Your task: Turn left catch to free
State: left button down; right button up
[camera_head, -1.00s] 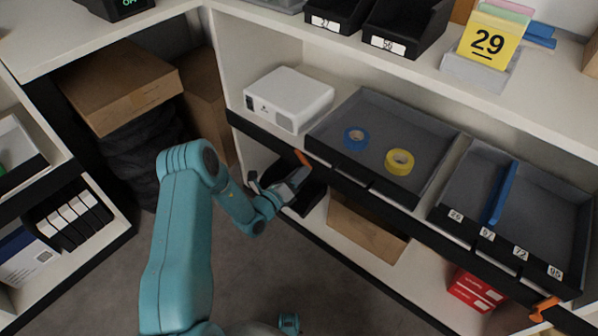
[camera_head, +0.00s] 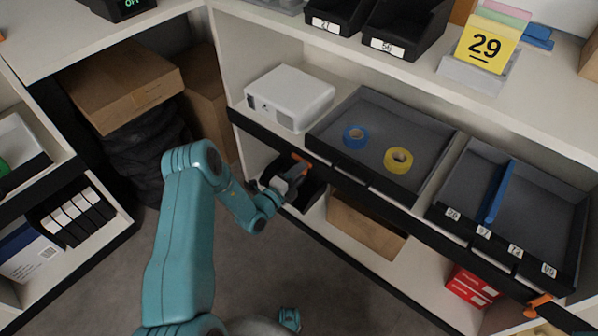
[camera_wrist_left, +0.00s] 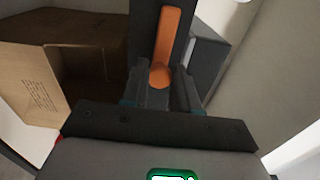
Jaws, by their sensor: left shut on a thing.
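The left catch (camera_head: 299,158) is a small orange lever on the black front rail below the white box. In the left wrist view the left catch (camera_wrist_left: 167,40) is a long orange strip on a dark bar, its rounded lower end between the fingers. My left gripper (camera_head: 297,176) reaches up to it from below. In the wrist view my left gripper (camera_wrist_left: 161,90) is shut on that end; its fingers hide part of it. The right catch (camera_head: 540,303), also orange, sits at the rail's far right end. My right gripper is out of view.
Above the rail are a white box (camera_head: 290,97), a grey tray (camera_head: 432,135) with blue and yellow tape rolls, and a divided tray (camera_head: 545,215). An open carton (camera_head: 367,228) stands on the lower shelf. The floor (camera_head: 330,290) in front is clear.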

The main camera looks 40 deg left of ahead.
pick_arm(q)
jog(key=shift+s+f, duration=0.1)
dwell(0.5)
jog(key=c, duration=0.9)
grip_release()
jog(key=shift+o, duration=0.2)
jog(key=s+a+p, duration=0.1)
jog(key=s+p, duration=0.2)
jog(key=s, duration=1.3)
jog(key=shift+s, duration=0.15)
jog(key=shift+a, duration=0.1)
